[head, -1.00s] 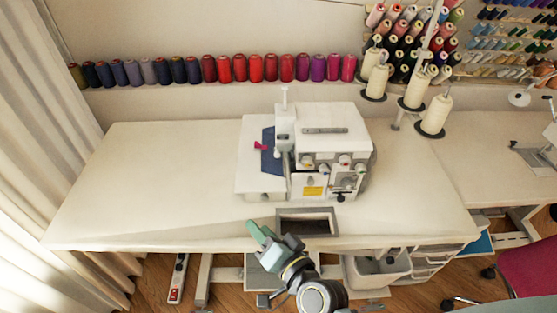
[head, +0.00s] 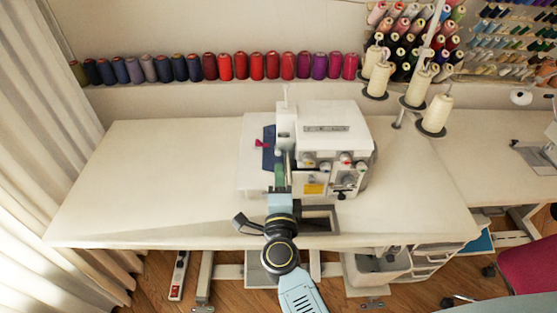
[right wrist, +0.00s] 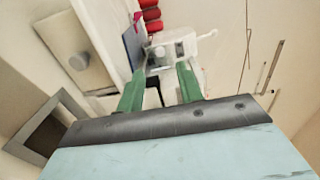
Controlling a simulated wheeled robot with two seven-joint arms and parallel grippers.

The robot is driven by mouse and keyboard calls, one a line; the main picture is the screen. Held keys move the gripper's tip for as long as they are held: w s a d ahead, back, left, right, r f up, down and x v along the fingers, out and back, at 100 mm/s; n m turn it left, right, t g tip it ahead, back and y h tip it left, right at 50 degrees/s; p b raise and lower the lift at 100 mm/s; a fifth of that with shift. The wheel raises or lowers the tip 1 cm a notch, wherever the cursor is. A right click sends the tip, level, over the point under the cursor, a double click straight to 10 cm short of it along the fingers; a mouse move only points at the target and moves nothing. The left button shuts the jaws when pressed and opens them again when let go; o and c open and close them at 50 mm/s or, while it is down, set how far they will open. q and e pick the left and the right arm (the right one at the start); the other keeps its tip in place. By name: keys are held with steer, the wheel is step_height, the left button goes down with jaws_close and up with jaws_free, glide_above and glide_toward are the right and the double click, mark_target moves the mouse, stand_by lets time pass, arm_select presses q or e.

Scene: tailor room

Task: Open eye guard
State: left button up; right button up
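The white overlocker sewing machine (head: 335,140) stands on the table. I cannot clearly tell the eye guard from the other small parts at the machine's needle area (head: 284,138). In the right wrist view a pale grey-white part (right wrist: 172,46) of the machine lies just beyond the fingertips. My right gripper (head: 280,172) reaches in from the front edge to the left front of the machine. Its two green fingers (right wrist: 160,82) are apart, with nothing clearly held between them. The gripper hides some of the machine's lower front in the head view. My left gripper is out of view.
A blue plate (head: 269,150) with a pink piece lies left of the needle area. Thread cones (head: 437,112) stand at the right back. The table's left part is clear.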

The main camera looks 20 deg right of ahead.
mark_target(278, 155)
steer(key=x, duration=0.6)
steer(key=shift+w+f+b, duration=0.1)
steer(key=shift+w+b, duration=0.3)
steer(key=shift+d, duration=0.1)
